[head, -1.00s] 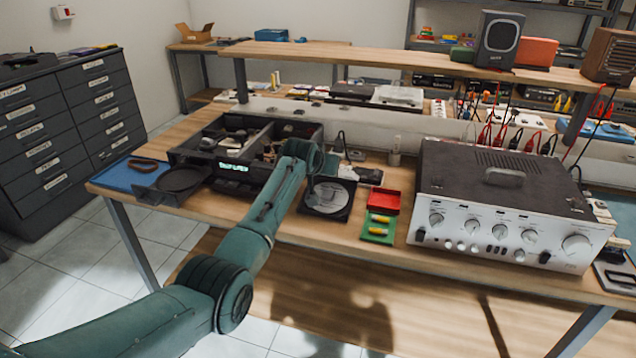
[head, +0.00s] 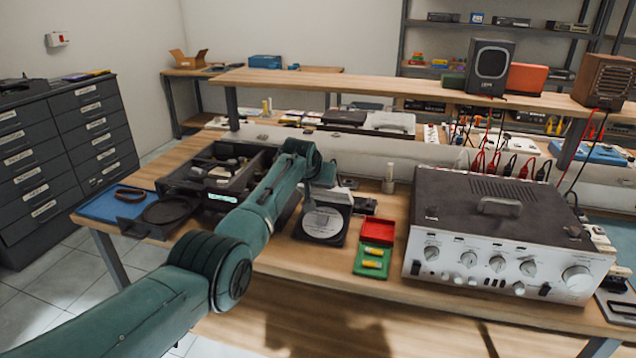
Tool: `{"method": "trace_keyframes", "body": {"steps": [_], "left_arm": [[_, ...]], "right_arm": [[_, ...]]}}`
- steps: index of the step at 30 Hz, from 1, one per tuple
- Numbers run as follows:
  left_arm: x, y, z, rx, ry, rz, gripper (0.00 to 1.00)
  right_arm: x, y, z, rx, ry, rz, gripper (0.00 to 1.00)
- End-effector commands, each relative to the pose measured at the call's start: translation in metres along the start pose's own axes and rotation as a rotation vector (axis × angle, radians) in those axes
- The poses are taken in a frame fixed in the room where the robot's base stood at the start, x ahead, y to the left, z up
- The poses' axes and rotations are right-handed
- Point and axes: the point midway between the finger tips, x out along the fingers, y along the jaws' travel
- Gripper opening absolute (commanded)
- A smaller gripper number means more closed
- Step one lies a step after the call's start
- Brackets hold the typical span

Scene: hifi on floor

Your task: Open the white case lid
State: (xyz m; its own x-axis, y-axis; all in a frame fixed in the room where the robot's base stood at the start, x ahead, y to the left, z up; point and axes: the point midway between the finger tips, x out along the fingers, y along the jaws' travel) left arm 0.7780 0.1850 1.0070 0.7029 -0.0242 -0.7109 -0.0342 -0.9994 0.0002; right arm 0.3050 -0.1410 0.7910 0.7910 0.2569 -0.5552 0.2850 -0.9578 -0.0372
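A flat dark-edged case (head: 321,224) with a pale round disc in it lies on the bench, in the middle of the head view. A whitish panel (head: 334,196) shows at its back edge, partly behind my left gripper. I cannot tell whether it is a raised lid. Another white, flat case-like box (head: 393,122) sits farther back, beyond the low partition; it looks closed. My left gripper (head: 322,178) is at the back-left edge of the disc case. Its fingers are too small and dark to tell open from shut, or contact. My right gripper is not in view.
A black organiser tray (head: 176,181) with small parts stands left of the disc case, partly behind my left arm. A red and green open box (head: 373,246) with yellow pieces lies right of it. A large silver amplifier (head: 492,235) fills the right side.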

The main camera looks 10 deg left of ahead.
Motion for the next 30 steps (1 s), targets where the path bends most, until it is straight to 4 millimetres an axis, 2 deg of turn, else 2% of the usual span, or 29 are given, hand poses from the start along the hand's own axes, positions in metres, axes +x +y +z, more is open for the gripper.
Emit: {"method": "trace_keyframes", "body": {"steps": [20,21,30], "left_arm": [[-0.0006,0.0001,-0.0012,0.0,0.003,0.0,0.0],[-0.0006,0.0001,-0.0012,0.0,0.003,0.0,0.4],[-0.0003,0.0,-0.0006,0.0,0.001,0.0,0.62]], "right_arm": [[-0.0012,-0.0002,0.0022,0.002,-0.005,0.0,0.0],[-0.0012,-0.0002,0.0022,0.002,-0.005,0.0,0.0],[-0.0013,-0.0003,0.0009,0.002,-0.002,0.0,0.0]]}}
